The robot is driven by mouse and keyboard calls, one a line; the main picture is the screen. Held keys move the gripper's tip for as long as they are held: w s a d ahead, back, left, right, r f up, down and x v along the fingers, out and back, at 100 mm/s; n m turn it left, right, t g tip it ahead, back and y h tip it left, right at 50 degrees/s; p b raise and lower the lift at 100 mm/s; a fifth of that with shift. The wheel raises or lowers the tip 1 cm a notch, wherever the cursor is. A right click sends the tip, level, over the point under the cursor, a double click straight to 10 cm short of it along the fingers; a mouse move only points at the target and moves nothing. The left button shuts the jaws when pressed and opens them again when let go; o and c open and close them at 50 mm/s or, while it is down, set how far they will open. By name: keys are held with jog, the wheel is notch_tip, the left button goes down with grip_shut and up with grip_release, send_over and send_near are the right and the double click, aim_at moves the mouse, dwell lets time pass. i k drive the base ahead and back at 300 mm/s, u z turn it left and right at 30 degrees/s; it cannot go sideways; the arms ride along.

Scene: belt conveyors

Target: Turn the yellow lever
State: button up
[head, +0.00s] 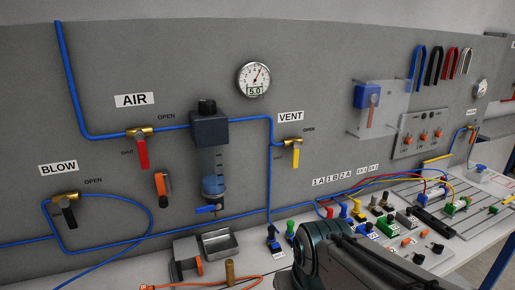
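The yellow lever (296,158) is on a small brass valve (292,143) on the grey panel, below the VENT label (290,117). The lever points straight down, beside the small SHUT marking at its left. The OPEN marking is at the valve's upper right. A blue tube runs into the valve from the left. My arm shows at the bottom right, low in front of the bench and clear of the lever. My gripper's fingers are not visible.
A red lever (143,153) under AIR and a black lever (69,217) under BLOW are on the same panel. A regulator (208,128) and a gauge (253,79) are left of the VENT valve. Coloured fittings and a metal tray (219,244) are on the bench below.

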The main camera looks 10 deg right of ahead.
aim_at(295, 145)
jog(key=u, duration=0.2)
jog(key=k, duration=0.4)
jog(key=z, duration=0.95)
